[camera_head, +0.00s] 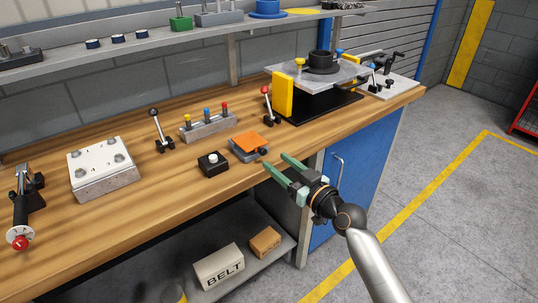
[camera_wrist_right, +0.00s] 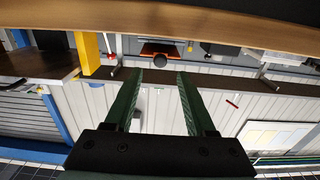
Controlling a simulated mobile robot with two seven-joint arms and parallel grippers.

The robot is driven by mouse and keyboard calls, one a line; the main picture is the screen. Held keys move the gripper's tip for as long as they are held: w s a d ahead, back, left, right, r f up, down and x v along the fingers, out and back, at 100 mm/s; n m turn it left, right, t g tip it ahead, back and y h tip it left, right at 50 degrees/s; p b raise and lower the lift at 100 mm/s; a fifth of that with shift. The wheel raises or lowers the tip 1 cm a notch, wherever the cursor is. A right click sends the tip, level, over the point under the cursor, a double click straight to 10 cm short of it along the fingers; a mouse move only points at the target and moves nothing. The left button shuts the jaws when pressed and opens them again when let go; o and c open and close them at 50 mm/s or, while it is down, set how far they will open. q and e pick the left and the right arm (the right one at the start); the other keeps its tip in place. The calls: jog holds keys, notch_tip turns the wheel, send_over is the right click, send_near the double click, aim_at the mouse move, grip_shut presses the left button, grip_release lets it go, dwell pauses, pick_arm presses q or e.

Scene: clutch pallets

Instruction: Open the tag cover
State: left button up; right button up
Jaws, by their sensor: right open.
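The tag cover seems to be the flat orange plate (camera_head: 249,141) on a small grey block near the front edge of the bench. A round black knob (camera_head: 263,151) sits at its front right side. The plate lies flat on the block. In the right wrist view the orange plate (camera_wrist_right: 160,48) and the black knob (camera_wrist_right: 159,60) show ahead, in line with the gap between the fingers. My right gripper (camera_head: 276,162) is open and empty, with green fingers pointing at the block from the bench's front edge, apart from it. My left gripper is not in view.
A black button box (camera_head: 212,163) stands just left of the block. Behind are a grey bar with coloured knobs (camera_head: 208,127) and a red-knobbed lever (camera_head: 270,103). A raised plate fixture (camera_head: 284,94) stands to the right. Bare wood lies at front left.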

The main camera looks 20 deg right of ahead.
aim_at(264, 152)
jog(key=shift+x, duration=2.3)
grip_shut()
